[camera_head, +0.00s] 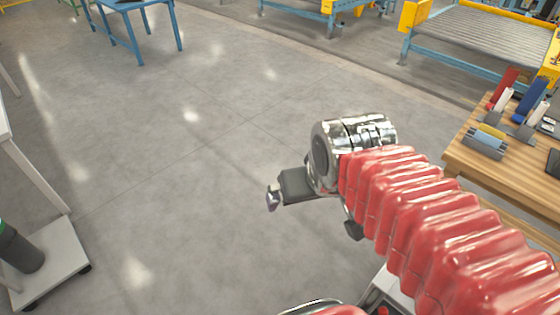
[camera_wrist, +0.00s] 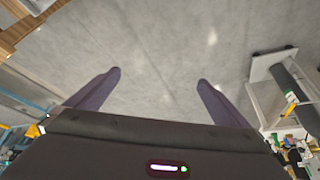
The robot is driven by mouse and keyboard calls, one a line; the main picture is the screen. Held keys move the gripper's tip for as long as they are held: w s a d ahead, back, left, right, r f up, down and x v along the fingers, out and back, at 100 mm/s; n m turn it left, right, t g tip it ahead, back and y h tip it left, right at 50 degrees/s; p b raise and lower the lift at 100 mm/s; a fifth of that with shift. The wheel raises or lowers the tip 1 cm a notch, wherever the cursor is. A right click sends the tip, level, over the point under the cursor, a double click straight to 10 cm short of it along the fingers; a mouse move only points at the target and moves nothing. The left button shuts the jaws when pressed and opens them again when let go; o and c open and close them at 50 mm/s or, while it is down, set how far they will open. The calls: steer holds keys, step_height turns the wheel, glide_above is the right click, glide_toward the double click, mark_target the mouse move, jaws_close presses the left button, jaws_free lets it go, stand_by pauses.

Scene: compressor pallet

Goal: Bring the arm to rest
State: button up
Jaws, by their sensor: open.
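My arm, in a red ribbed sleeve with a shiny metal wrist joint, reaches in from the lower right of the head view. It is held out over bare grey floor. In the wrist view my gripper (camera_wrist: 158,82) shows two dark fingers set wide apart with only floor between them. It is open and empty, touching nothing. In the head view the fingers are mostly hidden behind the wrist.
A wooden table (camera_head: 453,168) with several tools and a grey-blue caddy (camera_head: 485,142) stands at the right. A white cart (camera_head: 52,275) holding a dark cylinder (camera_head: 18,248) stands at lower left. Conveyors (camera_head: 480,32) and a blue table (camera_head: 137,5) stand at the back. The middle floor is clear.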

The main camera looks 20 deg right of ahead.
steer(key=shift+s+a+r+n, duration=0.2)
steer(key=shift+s+a, duration=0.2)
steer(key=shift+a, duration=0.15)
steer(key=shift+s+a+r+n, duration=0.2)
steer(key=shift+s+a, duration=0.2)
steer(key=shift+a, duration=0.15)
steer(key=shift+c, duration=0.5)
